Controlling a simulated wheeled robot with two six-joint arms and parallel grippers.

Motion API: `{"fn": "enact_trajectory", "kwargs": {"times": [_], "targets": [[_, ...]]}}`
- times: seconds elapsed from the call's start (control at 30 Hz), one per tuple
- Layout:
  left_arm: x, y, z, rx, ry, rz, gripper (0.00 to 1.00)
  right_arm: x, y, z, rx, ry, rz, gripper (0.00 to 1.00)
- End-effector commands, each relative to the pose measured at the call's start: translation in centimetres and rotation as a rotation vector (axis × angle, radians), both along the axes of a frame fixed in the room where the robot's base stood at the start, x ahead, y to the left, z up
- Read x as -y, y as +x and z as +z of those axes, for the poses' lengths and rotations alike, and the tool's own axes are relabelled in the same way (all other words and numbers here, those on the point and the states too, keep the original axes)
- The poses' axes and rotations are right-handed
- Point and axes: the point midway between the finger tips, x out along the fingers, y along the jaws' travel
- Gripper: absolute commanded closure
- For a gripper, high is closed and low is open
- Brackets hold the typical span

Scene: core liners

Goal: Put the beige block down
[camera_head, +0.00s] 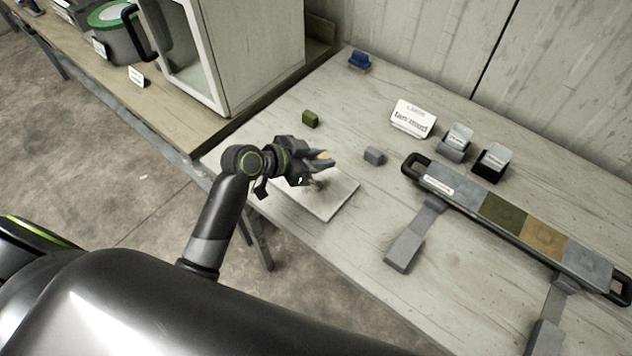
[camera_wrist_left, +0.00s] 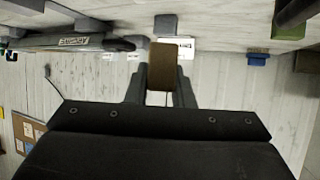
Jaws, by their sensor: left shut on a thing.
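My left gripper (camera_head: 322,161) reaches in from the left over a pale square plate (camera_head: 322,206) near the table's left edge. It is shut on the beige block (camera_wrist_left: 162,66), which looks brown in the left wrist view between the two fingers. In the head view only a small tan sliver of the block (camera_head: 324,156) shows at the fingertips. The block appears to be held above the table, and its underside is hidden. My right gripper is not in view.
A green block (camera_head: 310,119) and a grey block (camera_head: 374,155) stand near the gripper. A long tray (camera_head: 437,184) with green, tan and grey sections lies at right. A white label card (camera_head: 413,118), two small stands and a blue object (camera_head: 359,61) are behind. A glass-fronted cabinet (camera_head: 250,50) stands at left.

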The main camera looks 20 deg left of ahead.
Motion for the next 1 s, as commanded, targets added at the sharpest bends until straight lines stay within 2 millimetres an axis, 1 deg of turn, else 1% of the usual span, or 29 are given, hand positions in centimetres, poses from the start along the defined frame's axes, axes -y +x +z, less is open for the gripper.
{"fn": "enact_trajectory", "kwargs": {"times": [0.03, 0.13, 0.27, 0.5, 0.57, 0.67, 0.87, 1.0], "targets": [[0.0, 0.0, -0.9, -0.005, -0.003, 0.001, 1.00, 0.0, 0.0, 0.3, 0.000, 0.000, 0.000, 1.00], [0.0, 0.0, -2.4, -0.004, -0.002, -0.001, 1.00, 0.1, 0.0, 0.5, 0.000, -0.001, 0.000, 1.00], [0.0, 0.0, -3.3, -0.002, 0.000, -0.003, 1.00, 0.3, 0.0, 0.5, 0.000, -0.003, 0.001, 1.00], [0.0, 0.0, -6.3, -0.003, -0.001, -0.003, 1.00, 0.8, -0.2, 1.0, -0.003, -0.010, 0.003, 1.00], [0.0, 0.0, -6.9, -0.002, 0.000, -0.003, 1.00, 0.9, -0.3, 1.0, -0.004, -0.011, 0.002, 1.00], [0.0, 0.0, -7.3, 0.001, 0.001, -0.003, 1.00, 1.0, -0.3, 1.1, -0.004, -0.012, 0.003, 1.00], [0.0, 0.0, -7.3, 0.002, 0.001, -0.003, 1.00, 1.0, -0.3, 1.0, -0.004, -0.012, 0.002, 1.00], [0.0, 0.0, -7.7, 0.002, 0.001, -0.003, 1.00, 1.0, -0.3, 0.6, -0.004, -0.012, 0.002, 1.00]]}}
